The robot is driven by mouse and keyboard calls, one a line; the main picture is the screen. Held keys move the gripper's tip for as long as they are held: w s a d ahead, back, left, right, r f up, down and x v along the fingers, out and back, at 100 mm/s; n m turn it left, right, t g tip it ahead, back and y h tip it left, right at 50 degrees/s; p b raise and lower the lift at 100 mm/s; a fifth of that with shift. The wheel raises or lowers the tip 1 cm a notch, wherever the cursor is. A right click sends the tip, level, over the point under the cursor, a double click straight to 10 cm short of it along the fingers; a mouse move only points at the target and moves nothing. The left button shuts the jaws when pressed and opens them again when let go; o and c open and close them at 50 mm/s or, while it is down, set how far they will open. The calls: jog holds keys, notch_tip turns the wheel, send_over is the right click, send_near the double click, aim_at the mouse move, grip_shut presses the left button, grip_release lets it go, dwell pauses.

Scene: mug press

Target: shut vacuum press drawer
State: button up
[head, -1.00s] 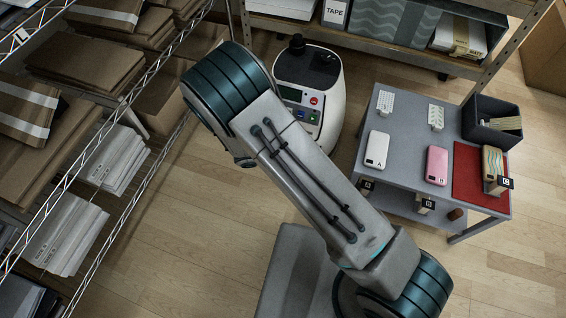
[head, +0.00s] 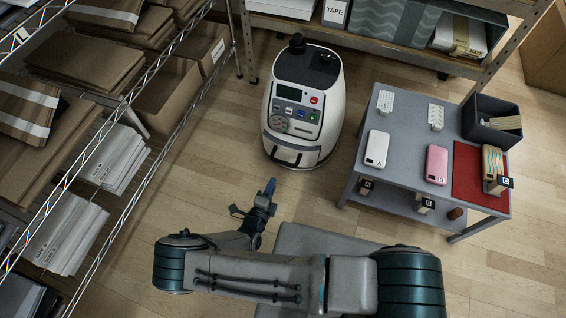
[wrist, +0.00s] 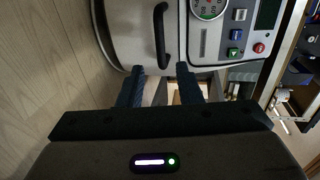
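The vacuum press (head: 332,90) is a white rounded machine with a control panel, standing on the floor at the upper middle of the head view. Its drawer front (head: 291,151) is low on the side facing me and has a dark bar handle (wrist: 161,36). I cannot tell from these views whether the drawer stands out from the body. My gripper (head: 270,186) is in front of the drawer, apart from it. In the wrist view my gripper (wrist: 160,70) has its two fingers spread with nothing between them. The handle lies just beyond the fingertips, roughly in line with the gap.
A grey table (head: 403,165) with phone cases, a red mat (head: 466,172) and a dark bin (head: 482,133) stands right of the press. A wire rack (head: 150,80) with boxes and envelopes runs along the left. Open wooden floor (head: 200,190) lies between rack and press.

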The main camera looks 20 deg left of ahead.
aim_at(283, 162)
jog(key=shift+b+x, duration=1.95)
jog(key=shift+x, duration=4.35)
jog(key=shift+d, duration=0.1)
grip_shut()
